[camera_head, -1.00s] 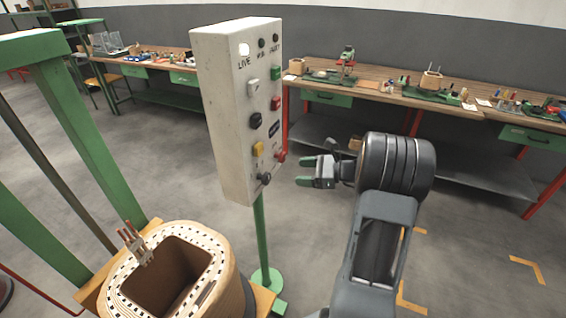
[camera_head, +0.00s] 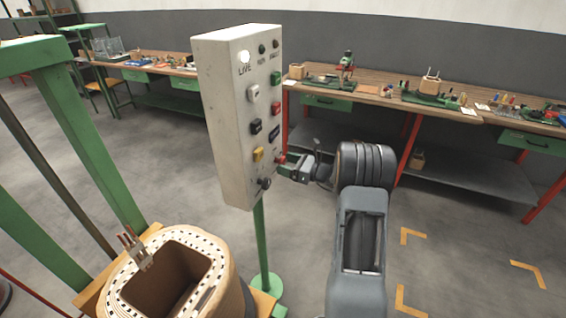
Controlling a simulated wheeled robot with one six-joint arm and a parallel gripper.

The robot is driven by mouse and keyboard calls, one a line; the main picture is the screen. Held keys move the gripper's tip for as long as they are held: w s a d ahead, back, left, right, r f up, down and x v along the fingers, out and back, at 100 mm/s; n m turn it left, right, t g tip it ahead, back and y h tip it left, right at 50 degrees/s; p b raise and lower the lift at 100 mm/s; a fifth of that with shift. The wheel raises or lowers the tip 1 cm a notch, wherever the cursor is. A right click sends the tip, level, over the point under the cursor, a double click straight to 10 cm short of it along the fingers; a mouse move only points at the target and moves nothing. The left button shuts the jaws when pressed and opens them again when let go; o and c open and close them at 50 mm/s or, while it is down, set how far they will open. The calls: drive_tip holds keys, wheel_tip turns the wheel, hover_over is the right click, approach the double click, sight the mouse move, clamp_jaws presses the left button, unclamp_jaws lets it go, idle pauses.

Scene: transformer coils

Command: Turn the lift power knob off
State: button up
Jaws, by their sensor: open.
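The white control box (camera_head: 222,120) stands on a green post. Its front carries several buttons and switches, and the lamp marked LIVE (camera_head: 244,57) glows white. A dark knob (camera_head: 264,184) sits at the bottom of the panel, with a red knob (camera_head: 280,160) above and to its right. The labels beside them are too small to read, so I cannot tell which is the lift power knob. My gripper (camera_head: 286,171) is open, at the panel's lower right edge, just below the red knob and right of the dark knob. I cannot tell whether it touches either.
A wound coil (camera_head: 232,270) stands at the lower left beside a green frame (camera_head: 85,150). Workbenches (camera_head: 380,90) with tools and parts line the wall behind. The floor right of my arm is open, with yellow corner marks.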

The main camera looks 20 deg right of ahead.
drive_tip(key=shift+x, duration=0.9)
drive_tip(key=shift+c, duration=0.2)
drive_tip(key=c, duration=0.9)
drive_tip(key=shift+o, duration=0.2)
